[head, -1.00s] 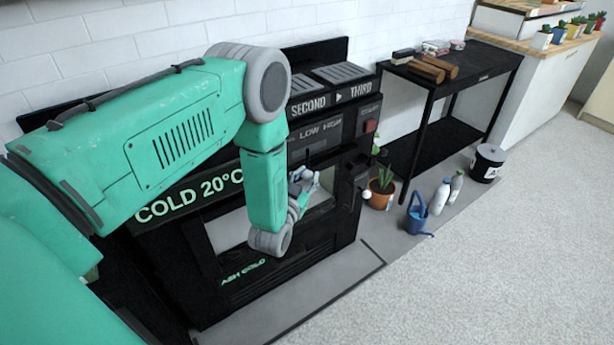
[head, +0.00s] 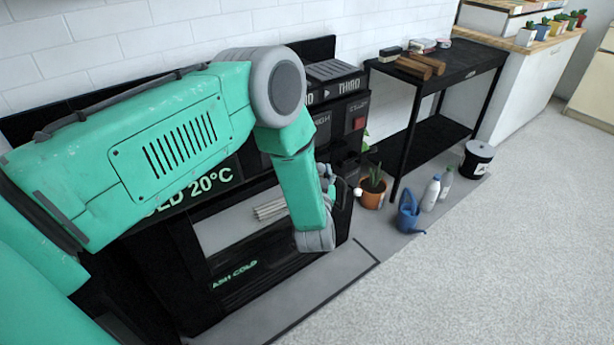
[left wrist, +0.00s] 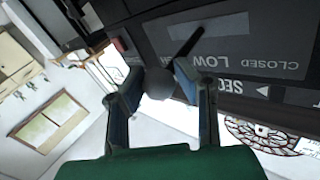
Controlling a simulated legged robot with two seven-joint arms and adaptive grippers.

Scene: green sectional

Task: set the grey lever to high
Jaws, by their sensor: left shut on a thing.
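The grey lever (left wrist: 187,47) shows in the left wrist view as a dark rod with a round grey knob, sticking out from the dark panel. My left gripper (left wrist: 158,76) is shut on its knob, one finger on each side. In the head view my left gripper (head: 329,182) is mostly hidden behind my forearm, in front of the black oven-like unit (head: 235,285), and the lever cannot be made out. My right gripper is not in view.
A red button (head: 359,123) sits on the unit's right side, and a small white knob (head: 357,191) is below. A potted plant (head: 372,194), a blue watering can (head: 408,212) and bottles stand right of it. A black table (head: 462,66) stands behind. The floor at right is clear.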

